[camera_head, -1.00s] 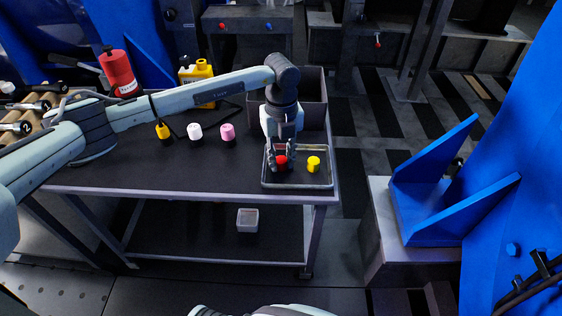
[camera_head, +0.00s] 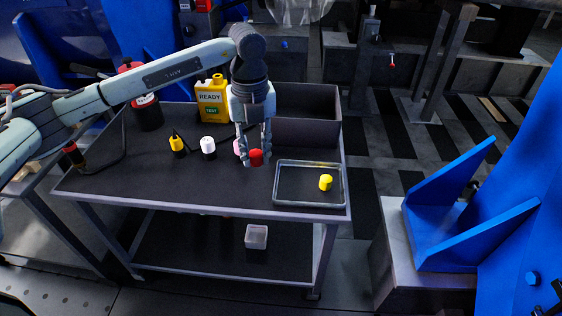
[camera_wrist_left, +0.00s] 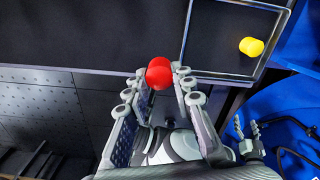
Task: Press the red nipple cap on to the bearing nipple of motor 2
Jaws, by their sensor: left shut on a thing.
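My left gripper (camera_head: 256,156) is shut on the red nipple cap (camera_head: 257,158) and holds it above the dark table top, left of the tray. In the left wrist view the red cap (camera_wrist_left: 158,73) sits between the two fingertips of my left gripper (camera_wrist_left: 157,80). A yellow cap (camera_head: 326,183) lies in the shallow metal tray (camera_head: 283,199); it also shows in the left wrist view (camera_wrist_left: 251,47).
On the table (camera_head: 110,178) stand a yellow bottle (camera_head: 212,102), a white-capped item (camera_head: 208,147), a yellow-topped item (camera_head: 177,145) and a dark open bin (camera_head: 308,130). A pink item is partly behind my left gripper. A blue bracket (camera_head: 450,220) stands at the right.

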